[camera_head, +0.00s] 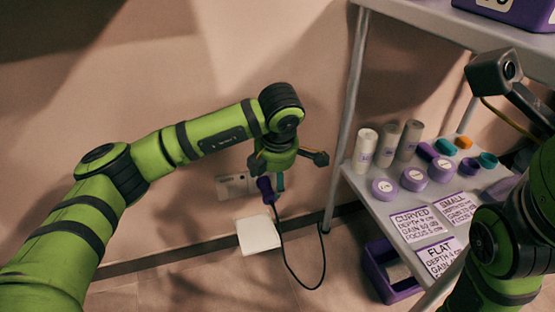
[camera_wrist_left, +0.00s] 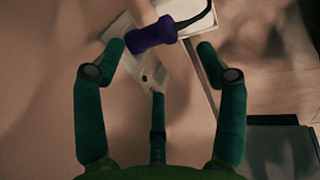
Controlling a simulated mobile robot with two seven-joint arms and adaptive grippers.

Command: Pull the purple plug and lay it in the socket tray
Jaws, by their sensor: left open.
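The purple plug (camera_head: 265,186) is at the right end of a pale wall plate (camera_head: 232,187), with a black cable hanging from it. In the left wrist view the plug (camera_wrist_left: 152,36) lies across the space between the fingertips, its cable leaving to the right. It appears seated at the plate (camera_wrist_left: 150,68), but its front end is unclear. My left gripper (camera_head: 287,166) is open around or just short of the plug; contact cannot be told. A white tray (camera_head: 258,235), probably the socket tray, is low by the wall; a white edge (camera_wrist_left: 200,18) shows in the wrist view.
A metal shelf unit (camera_head: 349,120) stands to the right, holding grey and white cylinders, purple-labelled round pots and printed cards (camera_head: 421,225). A purple bin (camera_head: 393,285) sits below. The cable loops on the floor. My right arm (camera_head: 505,250) is at the right edge.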

